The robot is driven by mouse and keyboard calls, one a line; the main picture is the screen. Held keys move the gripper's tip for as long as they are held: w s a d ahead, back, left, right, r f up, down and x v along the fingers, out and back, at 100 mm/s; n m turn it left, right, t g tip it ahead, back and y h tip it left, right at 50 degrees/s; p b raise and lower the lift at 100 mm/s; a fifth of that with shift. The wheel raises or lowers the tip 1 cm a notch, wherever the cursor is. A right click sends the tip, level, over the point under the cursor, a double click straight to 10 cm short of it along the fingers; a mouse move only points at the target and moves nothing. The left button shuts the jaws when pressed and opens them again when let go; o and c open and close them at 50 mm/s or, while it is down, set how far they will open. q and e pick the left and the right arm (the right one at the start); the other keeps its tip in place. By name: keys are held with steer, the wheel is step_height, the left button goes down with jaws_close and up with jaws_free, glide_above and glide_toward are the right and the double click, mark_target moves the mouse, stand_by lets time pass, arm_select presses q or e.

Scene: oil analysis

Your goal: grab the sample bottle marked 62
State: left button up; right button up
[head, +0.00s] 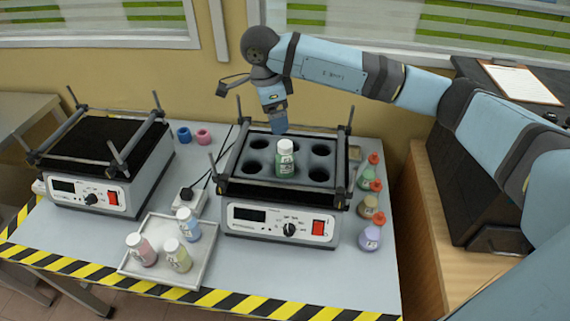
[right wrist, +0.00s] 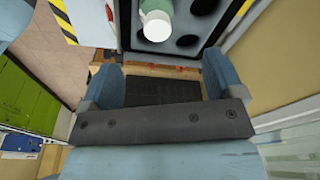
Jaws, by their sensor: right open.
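A green bottle with a pale cap (head: 286,160) stands upright in the black holed rack of the right-hand shaker (head: 255,215). It also shows at the top of the right wrist view (right wrist: 157,20). Three more capped bottles stand on a white tray (head: 208,262): a pink one (head: 142,250), a yellow one (head: 178,256) and a blue one (head: 188,225). The label numbers are too small to read surely. My right gripper (head: 279,126) is above and behind the green bottle, apart from it. In the right wrist view its fingers (right wrist: 162,82) are spread and empty. My left gripper is not in view.
A second shaker (head: 65,195) stands at the left. Several red-topped flasks, one purple (head: 371,236), line the table's right side. Blue (head: 184,135) and pink (head: 203,136) rings lie between the shakers. Upright posts (head: 350,120) rise at the rack's corners.

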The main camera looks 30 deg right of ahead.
mark_target(285, 144)
steer(key=f, duration=0.4)
steer(key=d+f, duration=0.1)
steer(key=f, duration=0.1)
steer(key=shift+s+f+p, duration=0.15)
steer(key=shift+f+p, duration=0.2)
steer(key=f, duration=0.1)
steer(key=d+f, duration=0.1)
steer(key=f, duration=0.1)
steer(key=s+f+p, duration=0.1)
steer(key=shift+d+f, duration=0.15)
steer(key=shift+w+f, duration=0.1)
steer(key=shift+f, duration=0.4)
steer(key=c, duration=1.2)
steer(key=shift+o, duration=0.2)
steer(key=shift+r, duration=0.1)
